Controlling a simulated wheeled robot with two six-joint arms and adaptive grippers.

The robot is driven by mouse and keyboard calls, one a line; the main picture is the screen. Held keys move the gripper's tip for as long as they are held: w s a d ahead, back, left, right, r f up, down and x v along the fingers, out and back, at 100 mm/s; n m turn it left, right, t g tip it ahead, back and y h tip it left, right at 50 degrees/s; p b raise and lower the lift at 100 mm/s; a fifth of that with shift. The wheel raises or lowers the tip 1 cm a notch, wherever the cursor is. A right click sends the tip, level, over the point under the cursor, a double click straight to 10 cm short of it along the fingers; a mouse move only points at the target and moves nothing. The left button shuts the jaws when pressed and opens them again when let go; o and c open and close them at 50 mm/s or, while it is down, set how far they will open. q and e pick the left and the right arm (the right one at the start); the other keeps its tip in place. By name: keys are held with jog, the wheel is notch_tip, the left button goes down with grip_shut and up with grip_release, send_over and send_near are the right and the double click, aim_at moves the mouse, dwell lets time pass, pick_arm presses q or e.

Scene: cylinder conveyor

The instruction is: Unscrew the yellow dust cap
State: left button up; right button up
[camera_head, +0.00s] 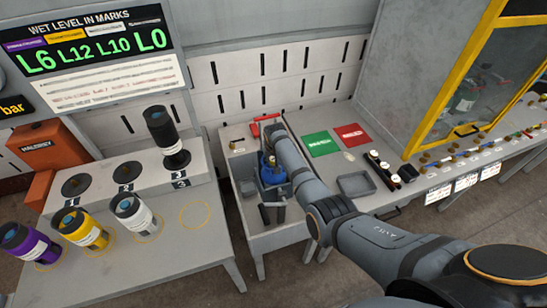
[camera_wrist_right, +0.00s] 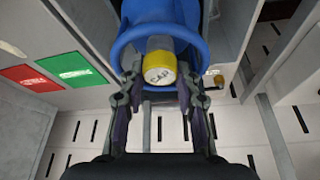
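The yellow dust cap (camera_wrist_right: 158,68) shows in the right wrist view as a yellow ring with a pale, marked end face, framed by a blue collar (camera_wrist_right: 122,42). My right gripper (camera_wrist_right: 160,78) has one finger on each side of the cap, with a narrow gap visible on both sides. It looks open; contact with the cap is not apparent. In the head view a blue cylinder (camera_head: 271,172) stands in a grey stand, partly behind my right arm; the cap and fingertips cannot be made out there. My left gripper is not in view.
A red handle (camera_head: 265,121) sits at the stand's back. Green (camera_head: 321,144) and red (camera_head: 351,137) mats and a grey tray (camera_head: 356,185) are on the right bench. Several dark-topped cylinders, including a yellow one (camera_head: 84,228), stand on the left bench. A yellow-framed cabinet is at upper right.

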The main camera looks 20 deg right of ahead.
jog(key=o, duration=0.4)
notch_tip(320, 180, up, 3)
jog(key=p, duration=0.2)
jog(key=shift+f+p, duration=0.15)
jog(key=shift+p, duration=0.25)
jog(key=shift+f, duration=0.1)
jog(key=shift+s+f+b, duration=0.1)
jog(key=shift+f+b, duration=1)
jog(key=shift+f, duration=0.2)
